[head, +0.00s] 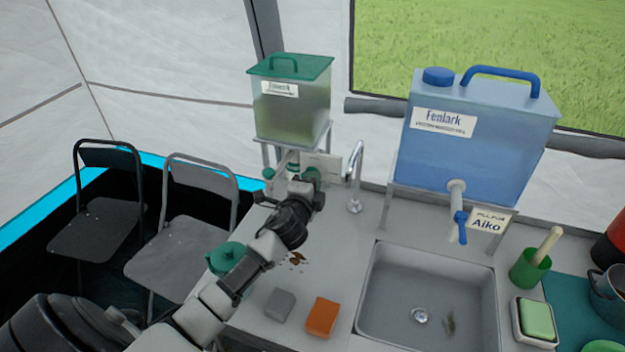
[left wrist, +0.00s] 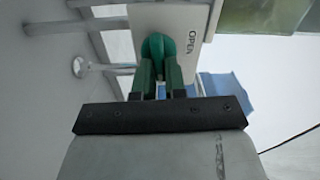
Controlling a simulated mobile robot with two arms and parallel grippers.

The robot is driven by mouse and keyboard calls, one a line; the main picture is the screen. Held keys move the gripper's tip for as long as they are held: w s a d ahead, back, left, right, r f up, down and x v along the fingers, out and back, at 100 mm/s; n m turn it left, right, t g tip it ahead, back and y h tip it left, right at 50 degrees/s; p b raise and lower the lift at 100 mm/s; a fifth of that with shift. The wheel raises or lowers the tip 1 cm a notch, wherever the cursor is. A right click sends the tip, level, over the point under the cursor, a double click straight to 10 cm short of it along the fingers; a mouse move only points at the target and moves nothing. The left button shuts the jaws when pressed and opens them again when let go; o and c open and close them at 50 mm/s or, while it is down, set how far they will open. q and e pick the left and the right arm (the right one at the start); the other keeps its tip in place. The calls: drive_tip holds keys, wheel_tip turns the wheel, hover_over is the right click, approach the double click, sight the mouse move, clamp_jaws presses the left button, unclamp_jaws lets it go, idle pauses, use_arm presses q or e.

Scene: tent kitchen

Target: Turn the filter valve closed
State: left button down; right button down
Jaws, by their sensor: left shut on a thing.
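The filter tank (head: 291,108), clear with a green lid, stands on a metal stand at the back of the counter. My left gripper (head: 308,180) reaches up to the area below it. In the left wrist view my left gripper (left wrist: 159,82) is shut on the green filter valve handle (left wrist: 158,48). A plate (left wrist: 192,38) behind the handle reads "OPEN". The handle also shows partly in the head view (head: 312,173), mostly covered by my gripper. I cannot tell the valve's exact angle. My right gripper is in neither view.
A blue Fenlark water tank (head: 478,137) with a blue tap (head: 460,225) stands over the sink (head: 425,300). A tall faucet (head: 355,178) is close to the right of my gripper. A grey block (head: 280,304), an orange block (head: 321,317) and a teal pot (head: 226,257) are on the counter.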

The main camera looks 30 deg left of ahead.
use_arm(q)
drive_tip(key=shift+f+m, duration=0.1)
drive_tip(key=shift+m, duration=0.5)
drive_tip(key=c, duration=1.2)
unclamp_jaws()
drive_tip(key=b+v, duration=0.1)
drive_tip(key=v, duration=0.9)
drive_tip(key=shift+s+d+b, duration=0.15)
drive_tip(key=shift+s+b, duration=0.2)
